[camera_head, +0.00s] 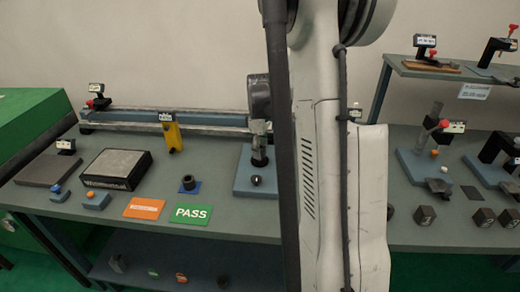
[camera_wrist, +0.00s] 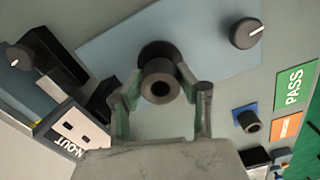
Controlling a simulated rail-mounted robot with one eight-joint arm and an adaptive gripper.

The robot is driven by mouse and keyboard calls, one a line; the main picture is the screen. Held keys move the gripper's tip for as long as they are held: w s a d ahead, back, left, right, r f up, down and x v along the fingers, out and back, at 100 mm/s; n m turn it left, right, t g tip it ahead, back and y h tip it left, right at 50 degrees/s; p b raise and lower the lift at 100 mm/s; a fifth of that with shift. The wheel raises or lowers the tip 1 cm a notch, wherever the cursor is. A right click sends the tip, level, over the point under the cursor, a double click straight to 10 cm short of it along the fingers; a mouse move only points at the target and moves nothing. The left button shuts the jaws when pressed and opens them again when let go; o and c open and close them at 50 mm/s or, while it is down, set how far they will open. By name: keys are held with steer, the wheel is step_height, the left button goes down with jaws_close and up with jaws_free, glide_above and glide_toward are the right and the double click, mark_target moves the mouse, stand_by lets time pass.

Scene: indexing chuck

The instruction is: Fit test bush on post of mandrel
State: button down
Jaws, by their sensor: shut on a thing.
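My gripper (camera_wrist: 160,88) is shut on a dark grey bush with a round hole (camera_wrist: 148,94), which I take for the test bush. The wrist view looks down on its open end. Right behind it is a black round part (camera_wrist: 150,50) on a pale blue plate (camera_wrist: 110,45), apparently the mandrel's base. The bush overlaps it; I cannot tell whether the bush is around the post or above it. In the head view my gripper (camera_head: 259,132) is over the blue plate (camera_head: 243,188), partly hidden by my arm, with a dark cylinder (camera_head: 260,158) below it.
A black knob (camera_wrist: 244,34) sits on the same plate. Another dark bush (camera_head: 188,182) stands on a blue square, near the green PASS card (camera_head: 193,213) and an orange card (camera_head: 144,208). A yellow stand (camera_head: 172,137) is behind. In the wrist view, an OUT-labelled block (camera_wrist: 75,130) is left of my gripper.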

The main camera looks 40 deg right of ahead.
steer(key=c, duration=1.1)
jaws_free()
step_height(320, 180, up, 12)
